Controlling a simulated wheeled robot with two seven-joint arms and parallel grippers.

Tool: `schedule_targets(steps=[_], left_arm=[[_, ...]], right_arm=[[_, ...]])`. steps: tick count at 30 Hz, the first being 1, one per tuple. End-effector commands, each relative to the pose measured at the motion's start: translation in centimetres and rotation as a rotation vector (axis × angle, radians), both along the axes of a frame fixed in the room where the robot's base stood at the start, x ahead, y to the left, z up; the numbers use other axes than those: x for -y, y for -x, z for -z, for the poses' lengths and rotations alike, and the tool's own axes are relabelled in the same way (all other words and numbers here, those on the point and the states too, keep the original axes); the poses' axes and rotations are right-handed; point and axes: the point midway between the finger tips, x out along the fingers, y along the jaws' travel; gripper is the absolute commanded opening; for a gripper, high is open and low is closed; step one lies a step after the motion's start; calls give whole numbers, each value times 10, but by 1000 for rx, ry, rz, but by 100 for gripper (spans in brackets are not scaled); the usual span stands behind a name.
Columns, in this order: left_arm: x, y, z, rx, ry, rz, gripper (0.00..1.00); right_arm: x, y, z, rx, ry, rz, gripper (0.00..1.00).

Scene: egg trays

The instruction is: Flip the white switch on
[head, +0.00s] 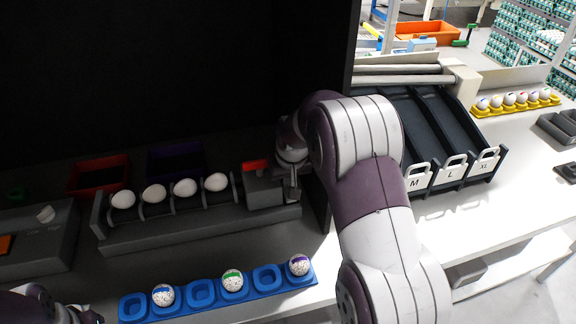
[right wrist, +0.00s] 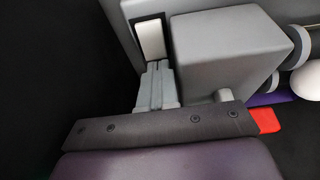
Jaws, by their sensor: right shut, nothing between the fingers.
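In the head view my right gripper (head: 293,182) is beside the grey box (head: 264,190) at the right end of the roller stand, and the switch is hidden there. Part of my left arm (head: 40,308) shows at the bottom left, with its jaws unclear.
The roller stand (head: 190,232) bears several white eggs. A blue tray (head: 206,310) with 3 marked eggs lies in front. Red (head: 98,178) and purple bins stand behind. Black sloped chutes (head: 440,118) stand to the right, beyond my right arm.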

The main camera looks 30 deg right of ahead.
Motion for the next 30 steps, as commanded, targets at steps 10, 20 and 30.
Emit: schedule_targets(steps=[10,20,30], left_arm=[[0,0,-1,0,0,0,43],[0,0,-14,2,0,0,43],[0,0,-14,0,0,0,43]], right_arm=[[0,-2,13,1,0,0,0],[0,-2,18,-58,-14,0,0],[-1,3,17,-59,-14,0,0]])
